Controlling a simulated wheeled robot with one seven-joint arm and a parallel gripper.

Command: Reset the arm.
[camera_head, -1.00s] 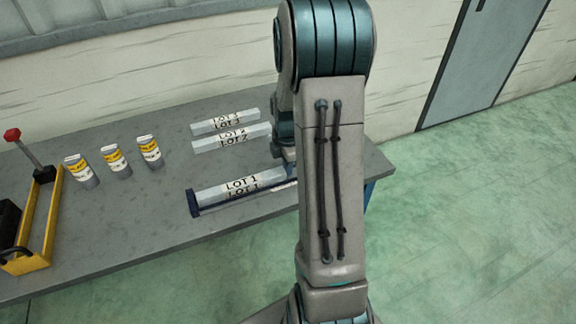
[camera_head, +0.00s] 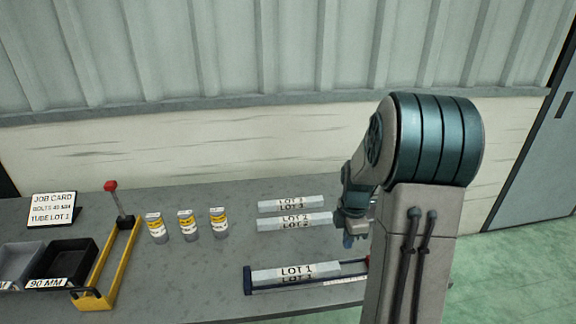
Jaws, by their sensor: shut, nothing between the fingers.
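My arm rises at the right of the head view and bends at a teal-banded joint. My gripper (camera_head: 350,242) hangs from it, pointing down above the right part of the bench, right of the LOT 2 tube and behind the LOT 1 tube. It is small and partly hidden by my own arm; its fingers look shut with nothing held. The LOT 1 tube (camera_head: 290,272) lies in a dark blue holder with a scale strip on the bench.
Tubes marked LOT 2 (camera_head: 285,222) and LOT 3 (camera_head: 290,204) lie behind. A wall closes the back.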

